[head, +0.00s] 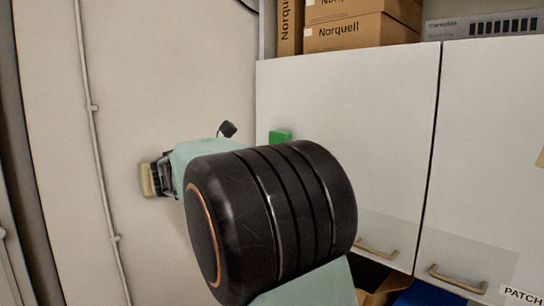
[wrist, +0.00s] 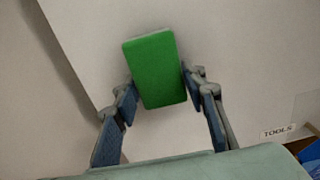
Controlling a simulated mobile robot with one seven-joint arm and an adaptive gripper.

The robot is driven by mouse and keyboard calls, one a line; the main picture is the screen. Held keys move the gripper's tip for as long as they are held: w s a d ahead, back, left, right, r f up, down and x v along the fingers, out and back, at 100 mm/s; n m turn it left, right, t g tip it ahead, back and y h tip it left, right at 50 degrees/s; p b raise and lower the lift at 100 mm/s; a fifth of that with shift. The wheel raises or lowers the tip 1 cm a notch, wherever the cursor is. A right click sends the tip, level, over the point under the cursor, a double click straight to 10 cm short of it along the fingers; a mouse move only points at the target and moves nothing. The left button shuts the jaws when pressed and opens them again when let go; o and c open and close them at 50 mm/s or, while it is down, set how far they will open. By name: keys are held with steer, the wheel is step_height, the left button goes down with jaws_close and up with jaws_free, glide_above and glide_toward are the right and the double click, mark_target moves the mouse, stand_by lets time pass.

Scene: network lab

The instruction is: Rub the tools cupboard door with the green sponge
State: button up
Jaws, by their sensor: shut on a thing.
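The green sponge (wrist: 158,70) is held between the two fingers of my gripper (wrist: 160,82) in the wrist view, its long side pointing away from the palm. Part of the sponge (head: 280,136) shows in the head view above my black arm joint, which hides the fingers. The tools cupboard door (head: 350,120) is white and looks closed, with a brass-coloured handle (head: 377,250) low down. In the wrist view the door (wrist: 240,50) lies behind the sponge, with its TOOLS label (wrist: 278,131) at lower right. I cannot tell whether the sponge touches the door.
A second white door (head: 490,150), with a PATCH label (head: 521,295), adjoins on the right. Cardboard boxes (head: 350,30) and a grey device (head: 485,25) sit on top. Bare wall with a thin pipe (head: 93,110) is at left. A blue object (head: 428,293) lies below the doors.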

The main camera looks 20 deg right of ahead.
steer(key=s+d+b, duration=0.1)
steer(key=s+d, duration=0.1)
steer(key=s, duration=0.4)
steer(key=shift+s+d, duration=0.15)
steer(key=shift+d, duration=0.05)
stand_by(0.4)
steer(key=shift+w+a+p, duration=0.3)
steer(key=shift+w+a, duration=0.15)
steer(key=shift+w, duration=0.75)
steer(key=shift+w+a+p, duration=0.25)
steer(key=shift+w+a, duration=0.2)
steer(key=shift+w, duration=0.8)
steer(key=shift+w+a+p, duration=0.3)
steer(key=shift+w+a, duration=0.15)
steer(key=shift+w, duration=0.75)
steer(key=v, duration=0.6)
steer(key=shift+a, duration=0.1)
steer(key=shift+v, duration=1.45)
